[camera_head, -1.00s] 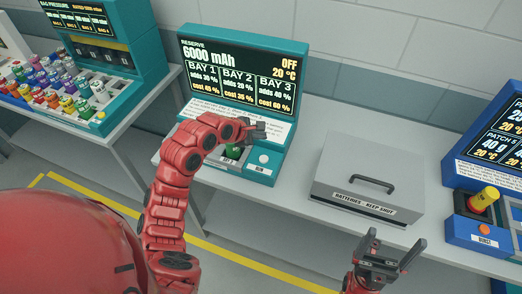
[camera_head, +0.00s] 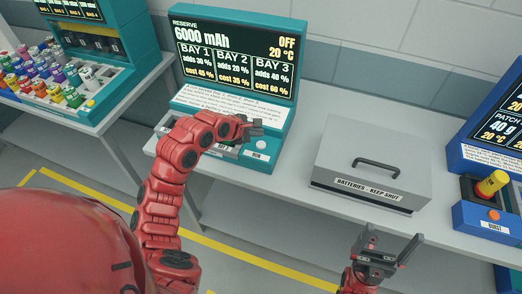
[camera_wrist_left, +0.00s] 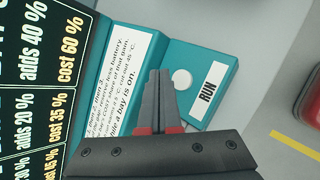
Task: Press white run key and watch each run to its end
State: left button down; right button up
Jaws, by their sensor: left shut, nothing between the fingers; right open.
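The white round run key (camera_head: 261,145) sits on the front right of the teal reserve console (camera_head: 292,75), above a RUN label (camera_head: 258,156). The key also shows in the left wrist view (camera_wrist_left: 182,79), just right of the fingertips. My left gripper (camera_head: 256,128) is shut and empty, close to the key; in the left wrist view its fingertips (camera_wrist_left: 160,76) lie beside the key, and I cannot tell the height between them. The console screen (camera_head: 232,50) reads 6000 mAh, OFF, 20 °C, with bays 1 to 3. My right gripper (camera_head: 394,242) is open and empty before the bench.
A grey lidded box (camera_head: 368,165) labelled "Batteries - keep shut" stands right of the console. Another teal console (camera_head: 112,55) with several coloured canisters is at left. My left arm hides part of the console front.

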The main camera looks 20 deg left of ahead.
aim_at(263, 141)
pick_arm(q)
jog(key=shift+f, duration=1.2)
dwell(1.1)
jog(key=shift+f+p, duration=0.2)
jog(key=shift+p, duration=0.2)
jog(key=shift+f, duration=0.2)
jog(key=shift+f, duration=0.45)
dwell(0.4)
jog(key=shift+r+p, duration=0.85)
jog(key=shift+p, duration=0.4)
